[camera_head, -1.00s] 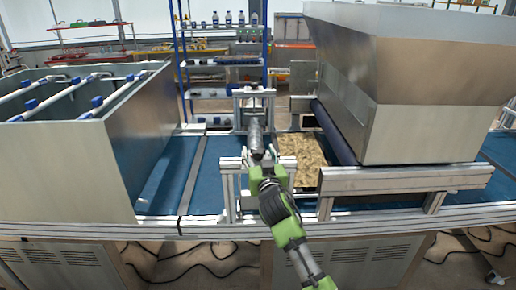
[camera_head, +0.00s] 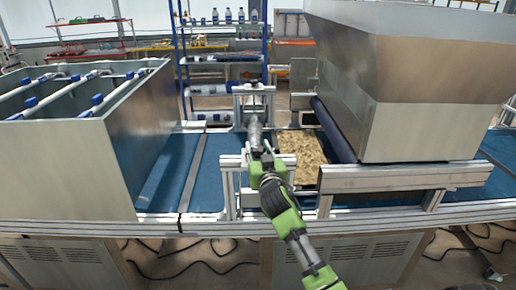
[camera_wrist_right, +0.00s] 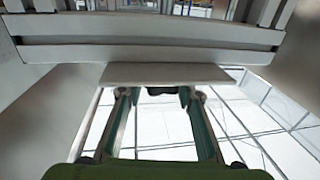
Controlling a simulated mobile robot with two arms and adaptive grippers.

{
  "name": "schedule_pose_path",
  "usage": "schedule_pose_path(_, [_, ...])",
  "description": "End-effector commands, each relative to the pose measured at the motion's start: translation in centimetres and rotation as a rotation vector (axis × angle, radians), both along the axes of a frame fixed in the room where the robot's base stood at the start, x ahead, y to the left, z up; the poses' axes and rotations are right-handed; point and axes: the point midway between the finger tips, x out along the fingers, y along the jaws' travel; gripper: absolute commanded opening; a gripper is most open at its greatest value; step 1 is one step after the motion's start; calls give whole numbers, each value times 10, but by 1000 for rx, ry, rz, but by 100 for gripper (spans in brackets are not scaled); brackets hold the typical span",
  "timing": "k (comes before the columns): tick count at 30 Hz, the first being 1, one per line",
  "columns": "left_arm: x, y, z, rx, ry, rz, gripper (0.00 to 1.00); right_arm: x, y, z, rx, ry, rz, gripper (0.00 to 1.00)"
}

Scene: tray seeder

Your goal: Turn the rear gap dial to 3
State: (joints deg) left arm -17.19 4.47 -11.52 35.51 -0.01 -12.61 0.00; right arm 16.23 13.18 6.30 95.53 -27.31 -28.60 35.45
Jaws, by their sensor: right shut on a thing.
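My right gripper (camera_head: 266,157) reaches in from below and is at the near end of the roller frame (camera_head: 230,162), over the blue conveyor. It is shut on a small part there, which I take to be the rear gap dial; the gripper hides it, and no number on it can be read. In the right wrist view the two fingers (camera_wrist_right: 158,93) reach up to a pale flat plate (camera_wrist_right: 165,73) below a wide metal bar (camera_wrist_right: 150,50); the held part does not show clearly. My left gripper is not in view.
A big metal hopper (camera_head: 410,90) stands to the right, close to my right arm. An open tank (camera_head: 120,145) with white pipes stands to the left. A brown, soil-like patch (camera_head: 308,150) lies right of the frame. Blue shelving (camera_head: 222,60) stands behind.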

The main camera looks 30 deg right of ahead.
Motion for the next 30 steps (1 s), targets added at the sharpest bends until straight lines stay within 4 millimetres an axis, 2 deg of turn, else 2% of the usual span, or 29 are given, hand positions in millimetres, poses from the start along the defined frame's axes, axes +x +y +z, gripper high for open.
schedule_pose_path(9, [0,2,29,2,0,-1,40,-1,-2,4,-9,6,164,11])
schedule_pose_path(15, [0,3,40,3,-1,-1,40,-1,-4,2,-11,8,324,11])
schedule_pose_path(22, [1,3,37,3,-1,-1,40,0,-4,0,-11,6,498,11])
schedule_pose_path(30, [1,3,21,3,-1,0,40,1,-5,0,-11,1,687,11])
